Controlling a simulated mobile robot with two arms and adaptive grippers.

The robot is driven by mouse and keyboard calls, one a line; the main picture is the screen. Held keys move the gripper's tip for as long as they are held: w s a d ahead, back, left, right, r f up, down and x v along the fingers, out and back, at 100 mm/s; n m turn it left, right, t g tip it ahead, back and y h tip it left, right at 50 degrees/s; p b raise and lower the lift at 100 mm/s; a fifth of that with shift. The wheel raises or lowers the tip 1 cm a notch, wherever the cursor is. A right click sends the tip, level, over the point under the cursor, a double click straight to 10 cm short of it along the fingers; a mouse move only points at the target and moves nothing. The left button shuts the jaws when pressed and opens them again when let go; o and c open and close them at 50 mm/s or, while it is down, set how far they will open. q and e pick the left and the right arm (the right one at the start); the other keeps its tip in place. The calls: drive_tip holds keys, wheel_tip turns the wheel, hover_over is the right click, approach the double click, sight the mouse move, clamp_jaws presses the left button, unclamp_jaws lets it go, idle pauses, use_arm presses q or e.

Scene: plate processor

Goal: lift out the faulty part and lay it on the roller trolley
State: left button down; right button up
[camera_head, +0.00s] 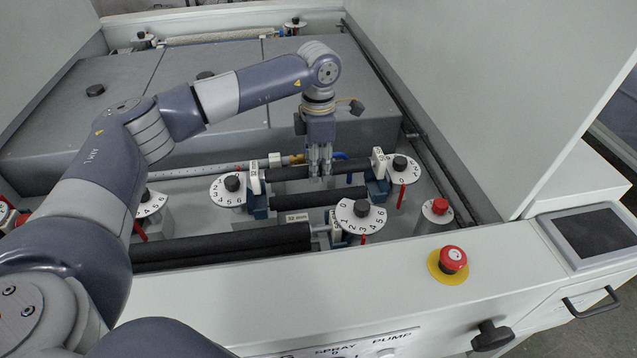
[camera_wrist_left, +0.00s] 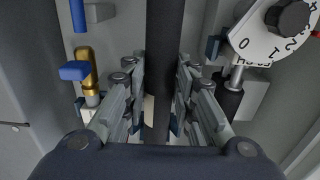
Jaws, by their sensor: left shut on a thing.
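A short black roller (camera_head: 345,193) lies across the plate processor between two blue-and-white end blocks. My left gripper (camera_head: 320,170) points straight down and is shut on this roller near its middle. In the left wrist view the same roller (camera_wrist_left: 164,55) runs between the fingers of the left gripper (camera_wrist_left: 163,110). I do not see the roller trolley or my right gripper.
Another short black roller (camera_head: 305,199) lies in front, with longer dark rollers (camera_head: 220,246) nearer the front wall. Numbered dials (camera_head: 361,216) stand close around. A brass valve with a blue handle (camera_wrist_left: 85,71) is near the fingers. A red stop button (camera_head: 453,259) sits on the front ledge.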

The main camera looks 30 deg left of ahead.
use_arm(q)
wheel_tip(320, 180, up, 4)
drive_tip(key=shift+r, duration=0.1)
wheel_tip(320, 180, up, 6)
drive_tip(key=p, duration=0.3)
drive_tip(key=shift+r+p, duration=0.25)
drive_tip(key=shift+p, duration=0.05)
